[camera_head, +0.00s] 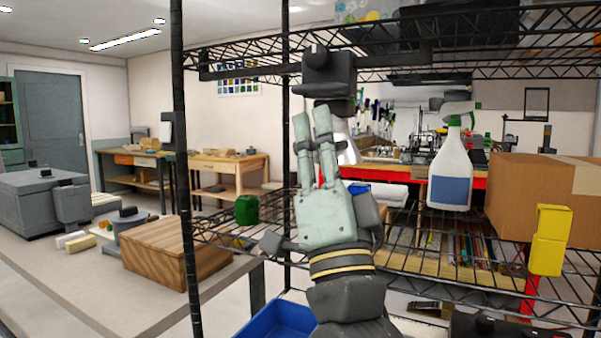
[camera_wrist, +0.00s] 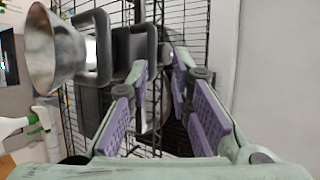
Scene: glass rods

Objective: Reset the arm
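My gripper (camera_head: 313,110) is raised in the middle of the head view, with its pale green fingers pointing up in front of the wire shelving. In the wrist view my gripper (camera_wrist: 160,72) shows two purple-padded fingers apart, with a gap between them. I see nothing held between the pads. A dark block-like fixture (camera_head: 329,70) appears just above the fingertips in the head view; I cannot tell whether they touch. My wrist and forearm hide part of the lower shelf.
The wire rack's post (camera_head: 180,130) stands left of my arm. A spray bottle (camera_head: 450,175), cardboard box (camera_head: 535,195) and thin coloured rods (camera_head: 470,250) are to the right. A wooden box (camera_head: 175,252) sits on the left table. A metal cone (camera_wrist: 55,50) is left of my fingers.

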